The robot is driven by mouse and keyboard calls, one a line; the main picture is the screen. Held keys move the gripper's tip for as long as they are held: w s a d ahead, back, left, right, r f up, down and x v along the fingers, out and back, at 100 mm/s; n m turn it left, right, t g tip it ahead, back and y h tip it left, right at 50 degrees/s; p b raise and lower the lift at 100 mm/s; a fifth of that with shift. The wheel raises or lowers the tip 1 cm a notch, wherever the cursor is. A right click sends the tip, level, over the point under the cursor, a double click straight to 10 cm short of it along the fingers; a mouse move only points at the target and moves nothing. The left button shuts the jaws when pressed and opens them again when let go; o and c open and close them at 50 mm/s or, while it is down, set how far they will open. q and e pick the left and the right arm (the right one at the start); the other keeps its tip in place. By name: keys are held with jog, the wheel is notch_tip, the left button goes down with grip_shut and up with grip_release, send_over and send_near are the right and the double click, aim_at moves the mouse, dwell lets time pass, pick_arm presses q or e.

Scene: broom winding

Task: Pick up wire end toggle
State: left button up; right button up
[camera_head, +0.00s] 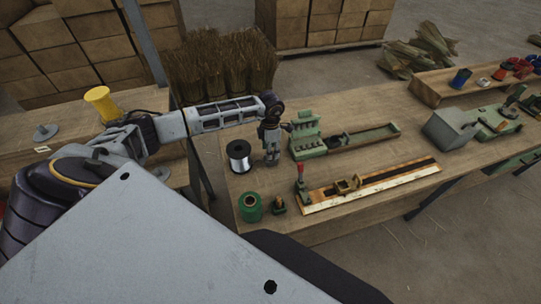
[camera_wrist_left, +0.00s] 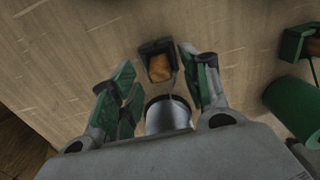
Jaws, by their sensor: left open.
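The wire end toggle (camera_wrist_left: 157,66), a small dark holder with an orange-brown middle, shows between my finger pads in the left wrist view. A thin wire seems to run from it to the silver wire spool (camera_wrist_left: 168,116). My left gripper (camera_head: 272,158) points down over the workbench, just right of the spool (camera_head: 239,156). Its green-padded fingers stand open on either side of the toggle in the picture, with gaps. I cannot tell how far the tips are above it. In the head view the gripper hides the toggle. My right gripper is not in view.
Several brooms (camera_head: 215,70) stand behind.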

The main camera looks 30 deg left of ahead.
pick_arm(q)
jog(key=shift+f, duration=1.2)
jog(key=c, duration=0.9)
